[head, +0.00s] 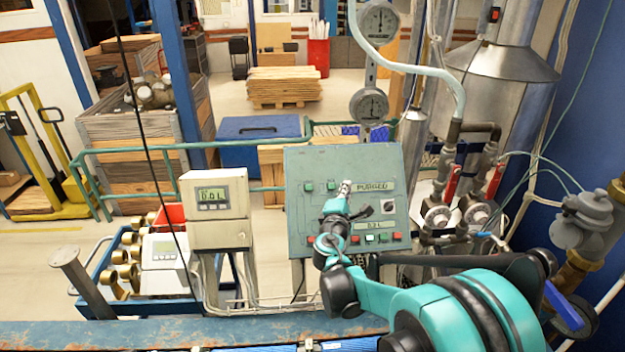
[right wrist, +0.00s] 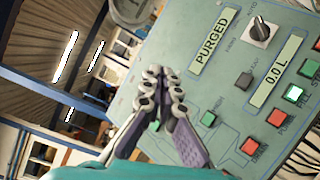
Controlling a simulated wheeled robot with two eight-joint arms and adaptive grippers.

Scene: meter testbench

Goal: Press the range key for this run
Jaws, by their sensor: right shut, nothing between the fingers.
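The grey-green control panel (head: 298,215) stands centre right in the head view, with a PURGED display (head: 372,187), a lower display reading 0.0 L (right wrist: 275,85), a black knob (right wrist: 259,31), a dark square key (right wrist: 243,81) and several green and red keys. Two green keys (head: 309,186) sit at its upper left. My right gripper (head: 345,187) is shut and empty in front of the panel, left of the PURGED display. In the right wrist view its closed fingertips (right wrist: 164,72) point at the panel face; contact cannot be told. No readable label says range. My left gripper is not in view.
A white meter box (head: 213,195) with a small display stands left of the panel. Pipes and valves with red handles (head: 495,180) crowd the right. A round gauge (head: 369,106) stands above the panel. A blue rail (head: 150,335) crosses the front.

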